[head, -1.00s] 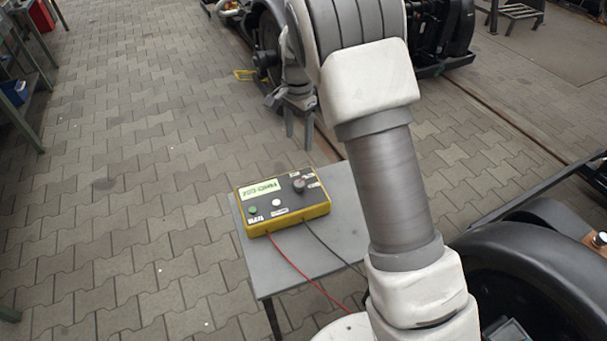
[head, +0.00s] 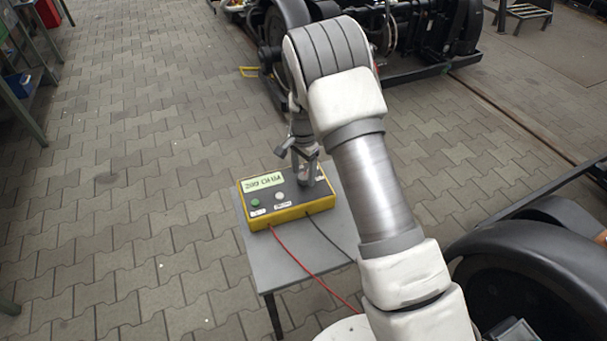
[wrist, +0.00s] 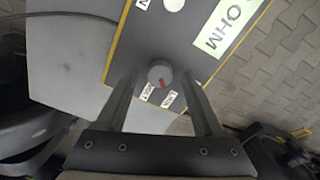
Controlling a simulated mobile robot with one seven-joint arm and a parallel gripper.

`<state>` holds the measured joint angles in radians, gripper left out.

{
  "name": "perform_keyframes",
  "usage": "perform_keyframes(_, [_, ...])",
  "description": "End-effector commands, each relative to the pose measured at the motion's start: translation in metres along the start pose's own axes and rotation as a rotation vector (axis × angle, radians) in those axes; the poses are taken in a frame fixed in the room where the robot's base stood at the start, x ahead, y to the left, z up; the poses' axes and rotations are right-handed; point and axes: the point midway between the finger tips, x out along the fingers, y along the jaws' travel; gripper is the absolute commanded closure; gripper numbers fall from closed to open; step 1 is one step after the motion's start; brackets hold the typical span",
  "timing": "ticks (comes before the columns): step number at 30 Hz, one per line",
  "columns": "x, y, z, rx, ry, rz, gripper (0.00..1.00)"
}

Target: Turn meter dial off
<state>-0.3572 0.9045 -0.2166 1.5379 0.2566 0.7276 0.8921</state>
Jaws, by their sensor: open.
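The yellow-edged meter (head: 287,203) with a dark grey top lies on a small grey table. Its display (head: 265,182) shows characters, and "OHM" is readable on it in the wrist view (wrist: 222,30). A green button (head: 255,203) and a white button (head: 279,196) sit on its face. The meter dial (wrist: 160,73), a grey knob with a red mark, shows between my fingers in the wrist view. My gripper (head: 305,181) is over the meter's right part, open, with one finger on each side of the dial. I cannot tell whether the fingers touch it.
A red lead (head: 305,268) and a black lead (head: 328,237) run from the meter. A black wheel assembly (head: 540,260) stands at right, and bogies stand at the back. Paving at left is clear.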

Motion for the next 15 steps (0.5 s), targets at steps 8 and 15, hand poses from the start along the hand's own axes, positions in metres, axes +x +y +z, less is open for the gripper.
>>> perform_keyframes(8, [0.0054, -0.0002, -0.0002, 0.0, 0.0, -0.001, 0.31])
perform_keyframes(15, [0.0051, -0.0001, -0.0001, 0.0, 0.0, -0.001, 0.58])
